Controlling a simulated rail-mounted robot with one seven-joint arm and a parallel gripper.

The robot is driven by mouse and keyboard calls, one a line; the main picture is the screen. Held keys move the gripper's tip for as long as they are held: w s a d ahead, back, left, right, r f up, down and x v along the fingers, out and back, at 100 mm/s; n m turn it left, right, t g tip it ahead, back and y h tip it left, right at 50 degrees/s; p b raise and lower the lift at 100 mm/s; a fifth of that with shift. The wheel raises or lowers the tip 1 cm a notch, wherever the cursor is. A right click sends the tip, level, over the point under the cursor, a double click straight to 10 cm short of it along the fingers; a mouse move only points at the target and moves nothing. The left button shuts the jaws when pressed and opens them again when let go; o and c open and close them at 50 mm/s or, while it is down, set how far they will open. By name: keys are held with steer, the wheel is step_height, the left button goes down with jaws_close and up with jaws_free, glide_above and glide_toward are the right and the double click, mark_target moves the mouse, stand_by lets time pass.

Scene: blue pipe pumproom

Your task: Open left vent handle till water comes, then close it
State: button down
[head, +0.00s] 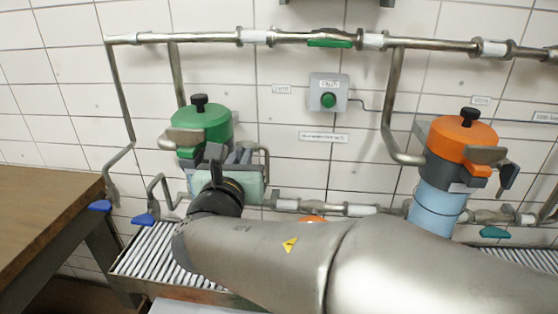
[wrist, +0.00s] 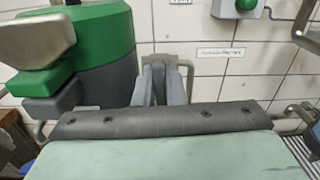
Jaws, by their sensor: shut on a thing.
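The left filter housing has a green lid (head: 202,122) with a black knob (head: 199,102) on top; the lid is large at the left of the wrist view (wrist: 105,40). My gripper (head: 243,155) is at its right side, with its grey fingers close together in the wrist view (wrist: 163,82). The fingers are shut on what seems to be the left vent handle, mostly hidden by them. A bent metal tube (wrist: 187,70) shows just behind and right of the fingers. I see no running water.
A second housing with an orange lid (head: 463,133) stands at the right. A green button box (head: 328,93) is on the tiled wall. Blue handles (head: 146,219) are at lower left, above a grated tray (head: 150,255). A wooden table (head: 45,205) is at far left.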

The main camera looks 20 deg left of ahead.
steer(key=shift+m+b, duration=0.5)
steer(key=c, duration=1.5)
jaws_free()
steer(key=b+v, duration=0.1)
steer(key=v, duration=1.6)
steer(key=shift+s, duration=0.25)
